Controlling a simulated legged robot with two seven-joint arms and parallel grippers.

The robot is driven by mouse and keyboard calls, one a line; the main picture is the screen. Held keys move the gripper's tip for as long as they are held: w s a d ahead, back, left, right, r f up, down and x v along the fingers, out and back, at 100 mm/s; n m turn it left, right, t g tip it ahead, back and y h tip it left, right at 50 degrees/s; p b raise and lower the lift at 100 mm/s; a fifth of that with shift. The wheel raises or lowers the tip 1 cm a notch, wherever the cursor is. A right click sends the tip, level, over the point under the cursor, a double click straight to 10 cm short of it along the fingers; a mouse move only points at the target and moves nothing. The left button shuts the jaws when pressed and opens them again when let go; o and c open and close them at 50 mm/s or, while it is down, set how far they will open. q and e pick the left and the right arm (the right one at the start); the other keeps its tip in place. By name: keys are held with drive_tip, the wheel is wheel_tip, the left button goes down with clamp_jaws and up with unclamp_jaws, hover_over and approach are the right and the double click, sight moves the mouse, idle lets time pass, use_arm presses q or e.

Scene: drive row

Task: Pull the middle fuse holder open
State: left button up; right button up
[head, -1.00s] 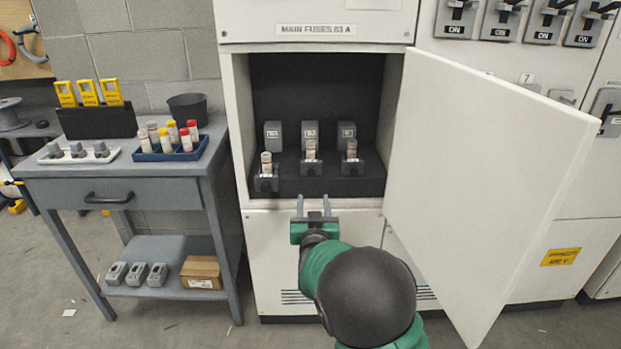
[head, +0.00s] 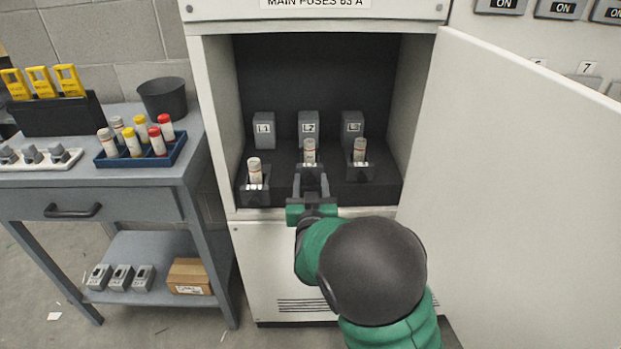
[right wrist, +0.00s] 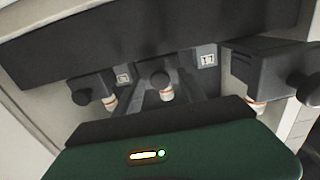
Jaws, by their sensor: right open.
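The middle fuse holder (head: 310,168) is dark grey and stands in the open cabinet in front of the block labelled L2 (head: 309,128). A pale fuse (head: 309,151) sticks up out of it. My right gripper (head: 311,180) is open, with its two fingers pointing into the cabinet just in front of the middle holder, one toward each side. In the right wrist view the holder's round dark knob (right wrist: 158,81) and its fuse show between the fingers (right wrist: 166,98). I cannot tell whether the fingers touch it. My left gripper is not in view.
Similar holders with fuses stand left (head: 254,182) and right (head: 360,165). The cabinet door (head: 510,190) is swung open on the right. A grey bench (head: 90,180) at left carries a blue fuse tray (head: 170,158) and a black pot (head: 163,97).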

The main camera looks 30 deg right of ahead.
drive_tip(key=shift+a, duration=0.2)
drive_tip(key=shift+c, duration=0.3)
drive_tip(key=shift+a, duration=0.1)
drive_tip(key=shift+c, duration=1.2)
drive_tip(key=shift+d, duration=0.25)
clamp_jaws()
drive_tip(key=shift+a, duration=0.1)
